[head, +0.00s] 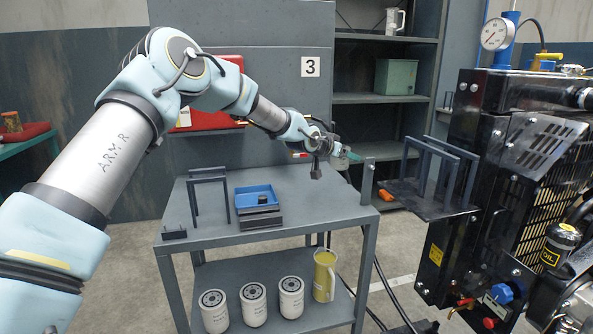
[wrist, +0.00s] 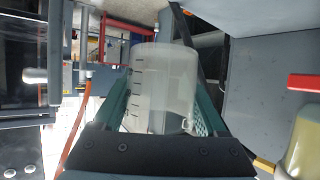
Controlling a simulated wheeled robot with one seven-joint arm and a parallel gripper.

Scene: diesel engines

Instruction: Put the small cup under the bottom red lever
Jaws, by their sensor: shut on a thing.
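The small cup (wrist: 165,85) is clear, with dark graduation marks, and fills the middle of the wrist view. My gripper (wrist: 163,105) is shut on it, with a green finger on either side. In the head view, my gripper (head: 345,153) is above the back right part of the cart, left of the engine; the cup is too small to make out there. A red lever (head: 462,305) shows low on the engine's front, with another red part (head: 488,322) just below it. I cannot tell which is the bottom lever.
The grey cart (head: 300,215) holds a blue tray (head: 256,194) and a frame. White filters (head: 253,303) and a yellow jug (head: 324,275) stand on its lower shelf. The black engine (head: 480,150), with a bracket (head: 430,200) jutting left, is at right. Hoses cross the floor between.

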